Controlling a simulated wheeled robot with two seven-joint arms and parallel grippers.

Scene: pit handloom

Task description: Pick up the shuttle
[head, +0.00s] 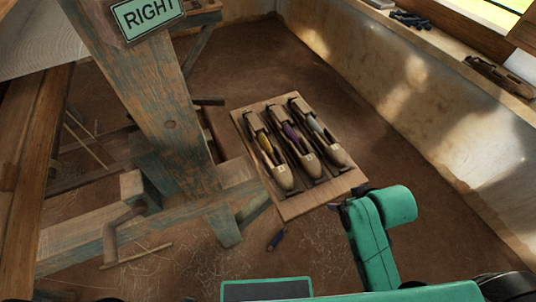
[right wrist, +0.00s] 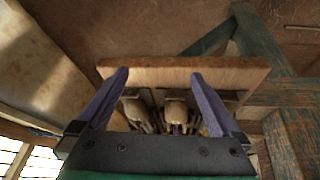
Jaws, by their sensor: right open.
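Three wooden boat-shaped shuttles lie side by side on a light wooden board in the head view. The left shuttle (head: 282,175) holds yellow yarn, the middle shuttle (head: 307,160) purple yarn, the right shuttle (head: 333,151) pale yarn. My right gripper (right wrist: 160,73) is open and empty in the right wrist view, its two purple fingers spread wide. Shuttle noses, one being the middle shuttle (right wrist: 175,108), show between and beyond the fingers, apart from them. In the head view my teal right arm stands at the board's near right corner and mostly hides that gripper. My left gripper is out of view.
The board (head: 300,209) lies beside the loom post (head: 160,110) with its RIGHT sign (head: 147,15). A plastered wall (head: 400,95) and ledge with tools stand at the right. A small dark blue thing (head: 275,240) shows near the board. Earth floor lies behind the board.

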